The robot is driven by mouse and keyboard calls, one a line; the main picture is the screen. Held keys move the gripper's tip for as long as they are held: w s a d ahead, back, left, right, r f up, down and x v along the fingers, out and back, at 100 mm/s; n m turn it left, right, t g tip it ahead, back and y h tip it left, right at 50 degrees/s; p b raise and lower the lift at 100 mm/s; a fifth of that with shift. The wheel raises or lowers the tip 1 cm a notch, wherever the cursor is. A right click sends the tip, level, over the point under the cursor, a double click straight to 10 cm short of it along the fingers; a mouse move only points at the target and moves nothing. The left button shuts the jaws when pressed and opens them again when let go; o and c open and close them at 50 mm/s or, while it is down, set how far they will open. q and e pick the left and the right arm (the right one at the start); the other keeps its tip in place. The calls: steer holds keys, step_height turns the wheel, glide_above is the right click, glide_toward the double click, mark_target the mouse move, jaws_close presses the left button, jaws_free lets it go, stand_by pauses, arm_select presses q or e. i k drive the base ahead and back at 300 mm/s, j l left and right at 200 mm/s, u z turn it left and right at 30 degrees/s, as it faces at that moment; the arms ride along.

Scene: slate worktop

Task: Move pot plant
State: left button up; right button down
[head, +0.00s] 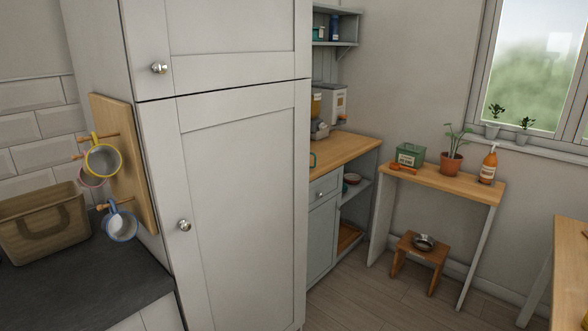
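A potted plant (452,160) with thin green stems in a terracotta pot stands upright on a narrow wooden side table (462,186) below the window, at the right of the head view. Two smaller potted plants stand on the window sill: one on the left (493,128) and one on the right (523,132), both in pale pots. Neither of my grippers shows in the head view.
On the side table, a green box (410,155) and an orange bottle (488,165) flank the plant. A small stool (418,261) with a metal bowl stands below. A tall grey cupboard (240,200) fills the middle. Bare floor (370,300) lies before the table; another table (570,265) stands right.

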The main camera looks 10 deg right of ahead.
mark_target(451, 160)
steer(key=i+l+z, duration=0.25)
steer(key=i+z, duration=0.25)
steer(key=i+l+z, duration=0.1)
steer(key=i+z, duration=0.25)
steer(key=z, duration=0.15)
steer(key=i+j+z, duration=0.1)
steer(key=i+z, duration=0.4)
steer(key=i+l+u, duration=0.1)
steer(key=i, duration=0.45)
steer(key=i+l+u, duration=0.1)
steer(key=i, duration=0.45)
steer(key=i+l, duration=0.2)
steer(key=i, duration=0.35)
steer(key=i+j+u, duration=0.1)
steer(key=i+u, duration=0.35)
steer(key=i, duration=1.25)
